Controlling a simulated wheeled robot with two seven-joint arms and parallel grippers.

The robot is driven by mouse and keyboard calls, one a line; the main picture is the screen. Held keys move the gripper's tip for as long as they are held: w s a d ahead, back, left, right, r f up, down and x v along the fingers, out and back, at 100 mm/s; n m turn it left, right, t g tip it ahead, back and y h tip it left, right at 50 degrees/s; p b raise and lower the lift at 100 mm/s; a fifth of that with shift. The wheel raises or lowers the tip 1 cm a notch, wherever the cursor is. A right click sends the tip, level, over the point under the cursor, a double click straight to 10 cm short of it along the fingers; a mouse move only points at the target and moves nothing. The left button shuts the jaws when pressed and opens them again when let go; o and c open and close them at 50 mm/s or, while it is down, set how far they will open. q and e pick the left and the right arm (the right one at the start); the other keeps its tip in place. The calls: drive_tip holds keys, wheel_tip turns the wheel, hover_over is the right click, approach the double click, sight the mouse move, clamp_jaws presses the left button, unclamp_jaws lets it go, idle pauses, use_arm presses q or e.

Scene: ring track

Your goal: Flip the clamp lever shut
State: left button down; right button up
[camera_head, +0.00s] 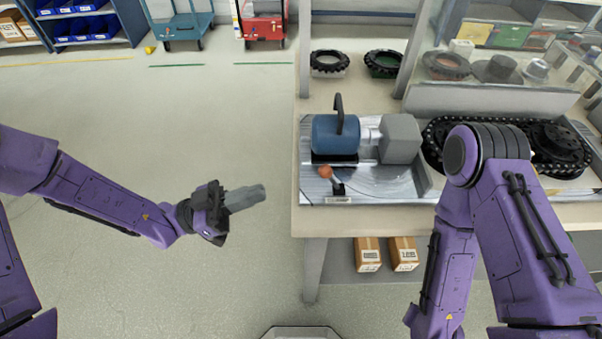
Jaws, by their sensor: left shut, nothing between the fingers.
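The clamp lever (335,181) is a short dark stick with an orange-red ball knob, at the front left of a metal tray (312,199) on the workbench. It leans up and to the left, in front of a blue motor (335,136) with a black handle, coupled to a grey block (400,138). My left gripper (260,192) is shut and empty, left of the bench edge and apart from the lever, pointing right. My right arm reaches in from the lower right, over the bench's right part. Its gripper is not visible.
A chain with sprockets (555,145) lies on the right of the bench (310,222), partly behind my right arm. Black rings (329,63) sit at the back. Cardboard boxes (368,254) stand on the lower shelf. The floor left of the bench is clear.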

use_arm(q)
drive_tip(key=p, duration=0.2)
approach(329, 177)
drive_tip(key=d+r, duration=0.1)
drive_tip(key=w+d+r, duration=0.1)
drive_tip(key=d, duration=0.1)
drive_tip(key=d+r, duration=0.1)
drive_tip(key=shift+w+d, duration=0.2)
drive_tip(key=shift+d, duration=0.1)
use_arm(e)
wheel_tip(329, 177, up, 3)
drive_tip(key=shift+f, duration=0.2)
